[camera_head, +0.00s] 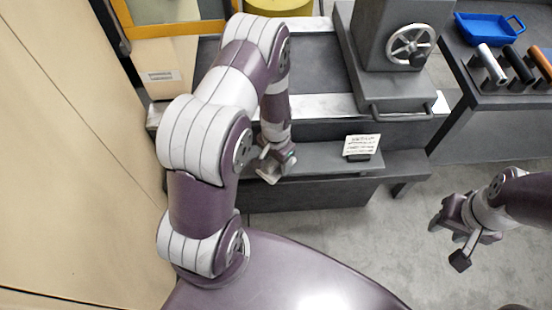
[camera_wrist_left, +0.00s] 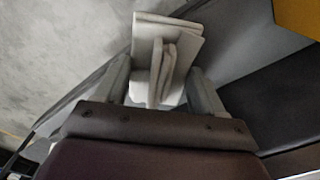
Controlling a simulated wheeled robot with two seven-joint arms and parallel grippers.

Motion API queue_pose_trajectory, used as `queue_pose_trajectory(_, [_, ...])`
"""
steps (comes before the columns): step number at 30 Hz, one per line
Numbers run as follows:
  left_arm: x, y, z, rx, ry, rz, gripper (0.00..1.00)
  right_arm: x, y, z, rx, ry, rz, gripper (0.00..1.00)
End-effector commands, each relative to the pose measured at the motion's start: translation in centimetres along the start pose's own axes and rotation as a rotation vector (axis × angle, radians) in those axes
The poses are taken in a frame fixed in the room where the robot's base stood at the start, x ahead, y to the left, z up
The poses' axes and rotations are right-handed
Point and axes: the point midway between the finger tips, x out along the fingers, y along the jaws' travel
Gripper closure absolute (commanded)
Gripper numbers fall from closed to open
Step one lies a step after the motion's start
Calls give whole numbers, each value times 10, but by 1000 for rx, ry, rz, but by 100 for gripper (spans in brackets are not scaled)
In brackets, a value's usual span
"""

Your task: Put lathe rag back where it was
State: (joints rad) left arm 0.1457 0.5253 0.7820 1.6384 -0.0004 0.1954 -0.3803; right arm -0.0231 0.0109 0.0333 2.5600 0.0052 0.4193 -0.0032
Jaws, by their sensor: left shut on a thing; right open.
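The rag (camera_wrist_left: 167,55) is a pale grey folded cloth between the fingers of my left gripper in the left wrist view. My left gripper (camera_wrist_left: 160,88) is shut on it. In the head view my left gripper (camera_head: 272,164) hangs over the front ledge of the grey lathe (camera_head: 385,85), left of a small white sign. A pale bit of the rag (camera_head: 268,177) shows at its fingertips; whether it touches the ledge I cannot tell. My right gripper (camera_head: 448,242) is open and empty over the floor at the right.
The white sign (camera_head: 361,146) stands on the lathe's front ledge (camera_head: 322,158). A handwheel (camera_head: 411,46) is above it. A bench at the right bears a blue tray (camera_head: 488,29) and several cylinders (camera_head: 517,66). A beige wall (camera_head: 75,130) is close at the left. The floor at right is clear.

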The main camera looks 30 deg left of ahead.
Motion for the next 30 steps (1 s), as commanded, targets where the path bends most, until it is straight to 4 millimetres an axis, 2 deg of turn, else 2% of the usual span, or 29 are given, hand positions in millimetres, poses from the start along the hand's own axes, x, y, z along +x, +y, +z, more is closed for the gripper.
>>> queue_pose_trajectory(5, [4, 0, 0, 0, 0, 0, 59, 3, 0, 0, 0, 0, 0, 57])
queue_pose_trajectory(6, [3, 0, 0, 0, 0, 0, 21, 2, 0, 0, 0, 0, 0, 57])
queue_pose_trajectory(8, [3, 0, 0, 0, 0, 0, 5, 2, 0, 0, 0, 0, 0, 57])
queue_pose_trajectory(15, [3, 0, 0, 0, -1, 0, 5, 2, 0, 0, 0, 0, 0, 57])
queue_pose_trajectory(19, [-8, 0, -1, 0, 2, -1, 5, -1, 0, 0, 0, 0, 0, 57])
queue_pose_trajectory(30, [-99, 0, 0, 0, 3, -1, 5, -5, 0, -1, 0, 0, 0, 57])
